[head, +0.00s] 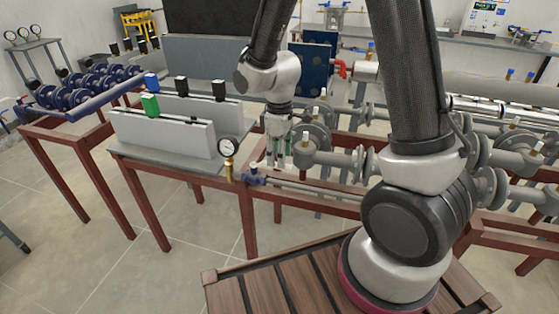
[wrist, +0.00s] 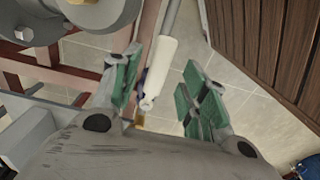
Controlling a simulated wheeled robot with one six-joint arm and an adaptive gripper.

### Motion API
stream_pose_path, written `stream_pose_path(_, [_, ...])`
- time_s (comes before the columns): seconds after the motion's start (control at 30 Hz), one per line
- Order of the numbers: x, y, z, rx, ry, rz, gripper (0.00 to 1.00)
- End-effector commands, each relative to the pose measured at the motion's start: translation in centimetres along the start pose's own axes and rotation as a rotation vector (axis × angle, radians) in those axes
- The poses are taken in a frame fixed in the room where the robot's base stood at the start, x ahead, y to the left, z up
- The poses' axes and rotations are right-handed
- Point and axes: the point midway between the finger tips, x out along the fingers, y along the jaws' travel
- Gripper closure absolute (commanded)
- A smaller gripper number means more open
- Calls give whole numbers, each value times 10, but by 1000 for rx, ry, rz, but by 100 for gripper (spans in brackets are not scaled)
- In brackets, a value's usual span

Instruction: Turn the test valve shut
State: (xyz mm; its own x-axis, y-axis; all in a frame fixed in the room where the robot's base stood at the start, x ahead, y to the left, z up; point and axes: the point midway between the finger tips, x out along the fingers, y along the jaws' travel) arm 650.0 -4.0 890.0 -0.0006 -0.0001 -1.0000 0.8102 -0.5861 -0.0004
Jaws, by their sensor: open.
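My gripper (head: 277,162) points down beside the pressure gauge, over the front of the pipework. In the wrist view its two green-padded fingers (wrist: 160,100) are apart. A white cylinder (wrist: 163,62) with a small rounded end shows between and beyond them, with a bit of brass below it. I cannot tell whether the fingers touch it. In the head view a blue fitting (head: 254,178) sits at the left end of a thin grey pipe (head: 320,192), just below and left of my fingertips. I take it to be the test valve; its handle position is unclear.
A round gauge (head: 228,147) on a brass stem stands left of the gripper. A grey bench (head: 165,165) with white plates is behind it. Flanged grey pipes (head: 330,158) lie close on the right. Tiled floor (head: 150,270) is free at front left.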

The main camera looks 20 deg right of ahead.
Motion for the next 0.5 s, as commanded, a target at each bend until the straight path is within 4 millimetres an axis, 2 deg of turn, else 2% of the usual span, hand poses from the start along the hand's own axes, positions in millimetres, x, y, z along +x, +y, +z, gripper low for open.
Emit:
stream_pose_path(0.1, [16,0,0,1,-2,-1,56])
stream_pose_path(0.2, [23,0,0,1,-1,0,56])
stream_pose_path(0.5, [25,0,0,2,1,0,58])
